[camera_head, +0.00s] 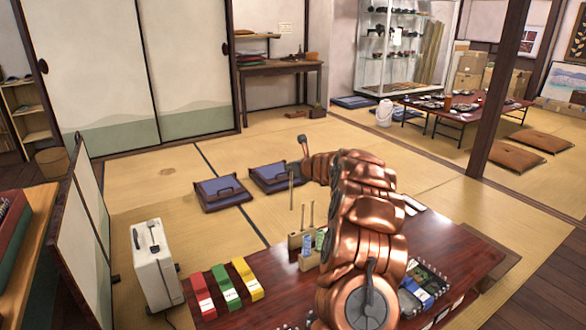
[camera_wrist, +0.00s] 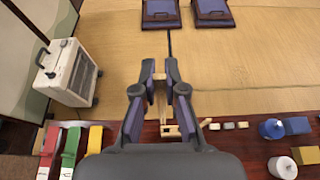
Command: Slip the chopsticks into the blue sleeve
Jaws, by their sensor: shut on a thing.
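My gripper (camera_wrist: 161,78) is shut on a pale, thin thing between its fingers in the wrist view, which looks like the chopsticks (camera_wrist: 161,100). In the head view thin upright sticks (camera_head: 291,190) show left of my copper arm, above the table. The red sleeve (camera_head: 203,296), green sleeve (camera_head: 227,287) and yellow sleeve (camera_head: 247,279) lie side by side at the table's left. I cannot pick out a blue sleeve for certain; my arm covers part of the table.
A pale wooden holder (camera_head: 294,241) with upright sticks stands on the dark red table (camera_head: 270,299). Small bottles stand beside it. A white heater (camera_head: 155,265) stands left of the table.

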